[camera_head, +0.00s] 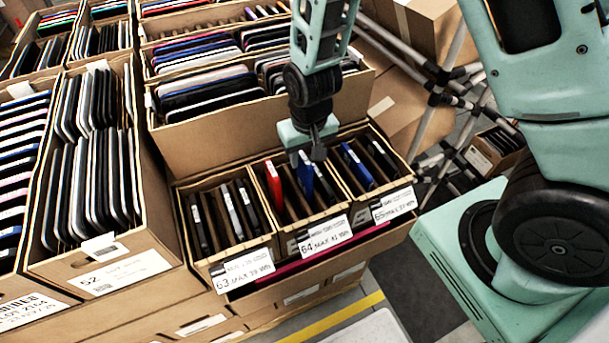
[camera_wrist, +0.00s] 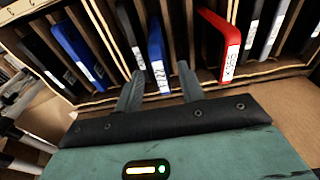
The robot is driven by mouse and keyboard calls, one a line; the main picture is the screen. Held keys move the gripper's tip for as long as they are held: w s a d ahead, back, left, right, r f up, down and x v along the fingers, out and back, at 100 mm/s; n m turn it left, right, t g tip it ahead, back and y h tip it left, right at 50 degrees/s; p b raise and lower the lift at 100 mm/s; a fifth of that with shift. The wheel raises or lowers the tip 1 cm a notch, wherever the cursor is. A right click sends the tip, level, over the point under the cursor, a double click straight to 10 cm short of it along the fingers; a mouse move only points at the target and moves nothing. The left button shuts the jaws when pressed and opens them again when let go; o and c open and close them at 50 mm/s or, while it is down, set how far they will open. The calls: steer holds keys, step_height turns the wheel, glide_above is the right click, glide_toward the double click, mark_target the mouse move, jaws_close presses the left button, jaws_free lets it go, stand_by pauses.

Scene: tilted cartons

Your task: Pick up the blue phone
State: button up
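A blue phone (camera_head: 305,175) stands on edge in the middle carton, marked 64, beside a red phone (camera_head: 273,184). My gripper (camera_head: 309,158) is over that carton and partly hides the blue phone. In the wrist view, the fingers (camera_wrist: 160,72) are open. The blue phone (camera_wrist: 156,45) lies between them in the picture, with a visible gap on each side. I cannot tell how deep the fingertips reach. A second blue phone (camera_head: 357,168) stands in the right carton; it also shows at the left of the wrist view (camera_wrist: 78,54).
Black phones stand close to the blue one; the red phone (camera_wrist: 219,42) is to its right in the wrist view. Cardboard dividers separate the cartons. The left carton (camera_head: 240,250) holds several dark phones. A tall carton wall (camera_head: 240,135) rises behind. Metal tubing stands at right.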

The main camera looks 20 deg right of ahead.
mark_target(304, 167)
steer(key=shift+w+f+p, duration=0.15)
steer(key=shift+f+p, duration=0.4)
steer(key=shift+f, duration=0.7)
steer(key=shift+w+f+p, duration=0.1)
steer(key=shift+f+p, duration=0.4)
steer(key=shift+f, duration=0.7)
jaws_close()
